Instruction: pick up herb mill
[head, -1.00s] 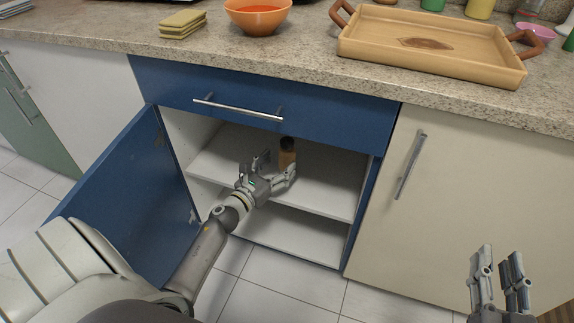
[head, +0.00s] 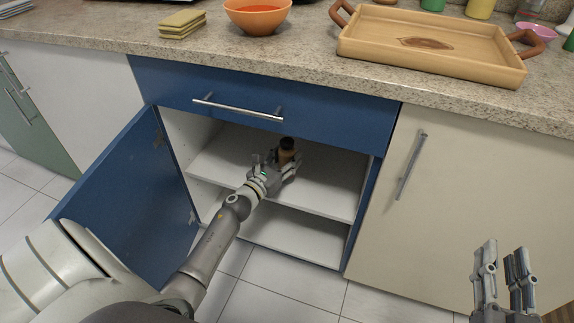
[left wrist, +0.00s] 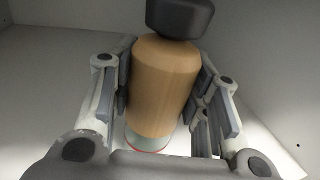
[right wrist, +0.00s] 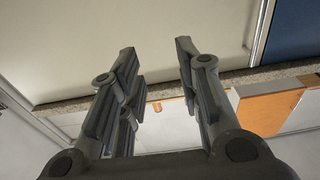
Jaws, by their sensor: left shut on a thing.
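The herb mill (head: 287,148) has a light wooden body and a black top. It stands upright on the upper shelf inside the open blue cabinet. In the left wrist view the herb mill (left wrist: 163,85) fills the middle, with its pale, red-edged base showing below. My left gripper (head: 278,164) is shut on it, one finger against each side of the wooden body (left wrist: 165,88). My right gripper (head: 503,262) is open and empty at the lower right, in front of the cream cabinet. It also shows open in the right wrist view (right wrist: 160,65).
The upper shelf (head: 325,182) is otherwise clear. The blue door (head: 135,195) stands open on the left, and the blue drawer front (head: 260,100) is above the opening. A wooden tray (head: 430,62), an orange bowl (head: 257,20) and yellow sponges (head: 182,31) are on the counter.

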